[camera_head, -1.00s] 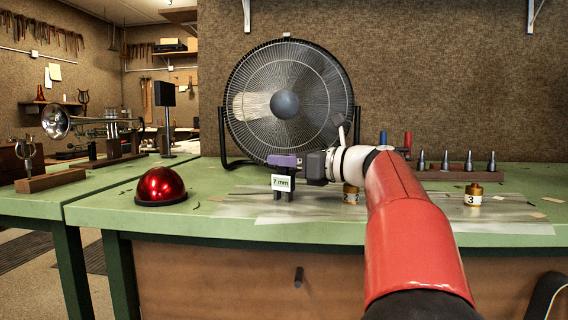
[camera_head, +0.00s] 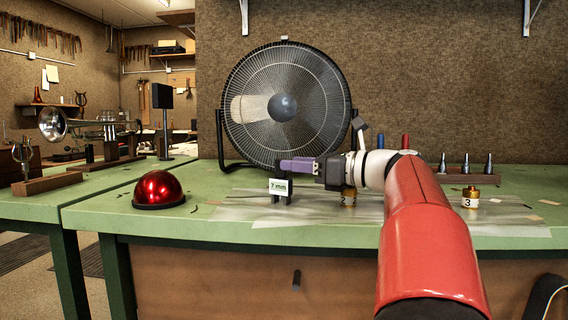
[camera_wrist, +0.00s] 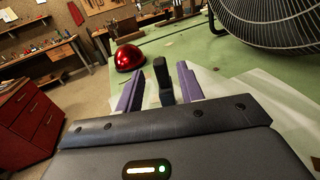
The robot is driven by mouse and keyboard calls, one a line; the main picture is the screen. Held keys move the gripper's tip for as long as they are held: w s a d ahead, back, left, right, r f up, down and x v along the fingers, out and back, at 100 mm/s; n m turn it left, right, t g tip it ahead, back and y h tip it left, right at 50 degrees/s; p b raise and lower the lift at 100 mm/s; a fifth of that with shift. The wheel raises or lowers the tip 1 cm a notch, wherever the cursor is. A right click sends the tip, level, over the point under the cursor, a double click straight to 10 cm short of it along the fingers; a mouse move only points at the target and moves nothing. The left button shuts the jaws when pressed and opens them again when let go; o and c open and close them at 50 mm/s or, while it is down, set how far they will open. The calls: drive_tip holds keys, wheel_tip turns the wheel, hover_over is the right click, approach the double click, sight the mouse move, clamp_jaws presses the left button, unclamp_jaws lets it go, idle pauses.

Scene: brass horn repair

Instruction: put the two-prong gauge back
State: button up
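The two-prong gauge (camera_head: 283,198) is dark with a white "7 mm" label, and stands upright on the green bench (camera_head: 230,228) with its prongs down. My gripper (camera_head: 290,166) is at the gauge's upper part, its purple fingers reaching in from the right. In the wrist view, the gripper (camera_wrist: 158,82) is open. Its two purple fingers stand apart, with the dark gauge (camera_wrist: 162,72) in line with the gap and visible space on both sides. The gauge's lower part is hidden there by the gripper body.
A red dome (camera_head: 159,189) sits left of the gauge. A big fan (camera_head: 284,105) stands behind it. A brass pot (camera_head: 348,196) is close under my arm; another, marked 3 (camera_head: 470,197), is further right. A rack (camera_head: 468,176) of grey cones stands behind.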

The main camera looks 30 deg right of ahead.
drive_tip(key=v, duration=0.7)
drive_tip(key=shift+s+d+f, duration=0.1)
drive_tip(key=shift+s+d, duration=0.15)
drive_tip(key=shift+s, duration=0.05)
